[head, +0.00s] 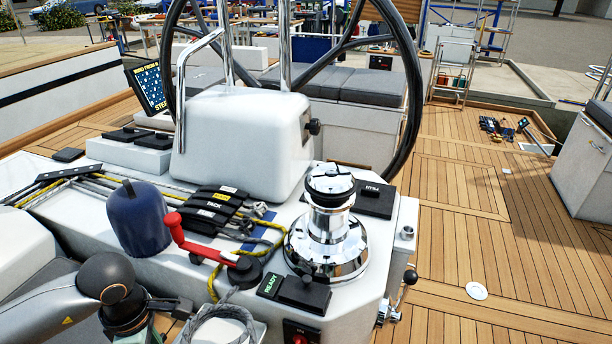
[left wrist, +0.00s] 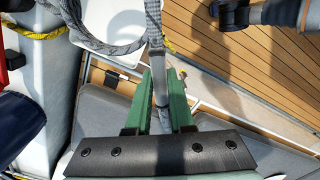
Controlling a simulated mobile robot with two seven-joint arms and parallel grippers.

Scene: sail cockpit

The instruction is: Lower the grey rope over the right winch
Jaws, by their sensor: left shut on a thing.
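The right winch (head: 329,222) is a shiny chrome drum with a dark top, upright on the white console. No rope shows around its drum. The grey rope (head: 222,318) lies in a loop at the bottom edge of the head view, left of and nearer than the winch. In the left wrist view the grey rope (left wrist: 153,35) runs down between the green fingers of my left gripper (left wrist: 160,100), which is shut on it. A grey coil shows at upper left there. In the head view the left fingertips are cut off at the bottom. My right gripper's fingers do not show.
A blue-covered winch (head: 138,220) and a red handle (head: 200,245) stand left of the chrome winch. Black rope clutches (head: 213,204) and a yellow rope (head: 268,254) lie between. The READY panel (head: 271,285) sits in front. The steering wheel (head: 410,90) rises behind. Open deck lies right.

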